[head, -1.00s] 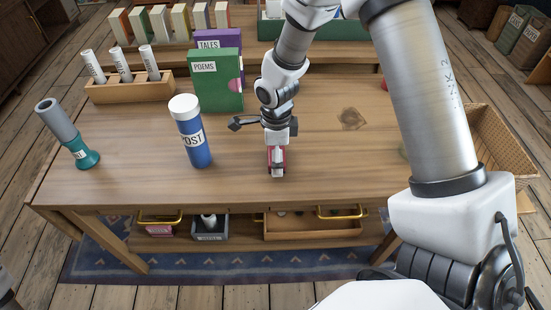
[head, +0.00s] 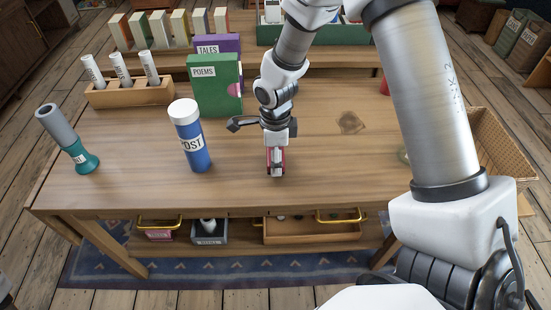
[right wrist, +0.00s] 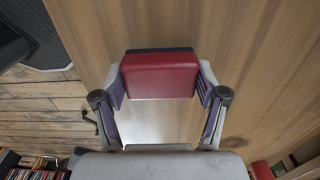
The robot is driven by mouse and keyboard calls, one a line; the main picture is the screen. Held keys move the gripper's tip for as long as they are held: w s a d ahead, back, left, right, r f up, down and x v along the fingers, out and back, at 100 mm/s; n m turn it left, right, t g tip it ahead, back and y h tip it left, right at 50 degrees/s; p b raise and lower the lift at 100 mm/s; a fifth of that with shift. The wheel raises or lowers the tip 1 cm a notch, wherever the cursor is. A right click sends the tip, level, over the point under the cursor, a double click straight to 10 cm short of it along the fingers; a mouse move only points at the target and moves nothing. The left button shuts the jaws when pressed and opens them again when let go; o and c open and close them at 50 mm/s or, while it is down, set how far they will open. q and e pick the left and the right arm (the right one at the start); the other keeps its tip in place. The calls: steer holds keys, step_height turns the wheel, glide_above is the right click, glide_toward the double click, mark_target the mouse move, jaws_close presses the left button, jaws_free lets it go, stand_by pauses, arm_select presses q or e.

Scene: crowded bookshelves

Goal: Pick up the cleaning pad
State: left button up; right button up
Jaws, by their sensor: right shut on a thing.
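The cleaning pad, a small red block with a dark edge, shows between the fingers of my right gripper in the right wrist view (right wrist: 159,76). My right gripper (head: 276,171) points down over the front middle of the wooden table, right of the blue bottle. Its two fingers are shut on the pad, one on each side. In the head view the fingers hide most of the pad, and I cannot tell whether it touches the tabletop. My left gripper is not in view.
A blue bottle (head: 194,145) with a white cap and a teal-and-grey tube (head: 72,145) stand left on the table (head: 120,195). Behind are a green book (head: 215,88) and a wooden holder (head: 130,93) with white rolls. A wicker basket (head: 500,145) is at the right.

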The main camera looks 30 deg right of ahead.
steer(key=shift+w+r, duration=0.2)
steer(key=shift+r, duration=1)
steer(key=w+a, duration=0.1)
steer(key=w, duration=0.4)
steer(key=w+a+p, duration=0.1)
steer(key=w, duration=0.4)
steer(key=w+a+r, duration=0.1)
steer(key=w, duration=0.4)
steer(key=shift+a+r, duration=0.1)
steer(key=shift+a, duration=0.25)
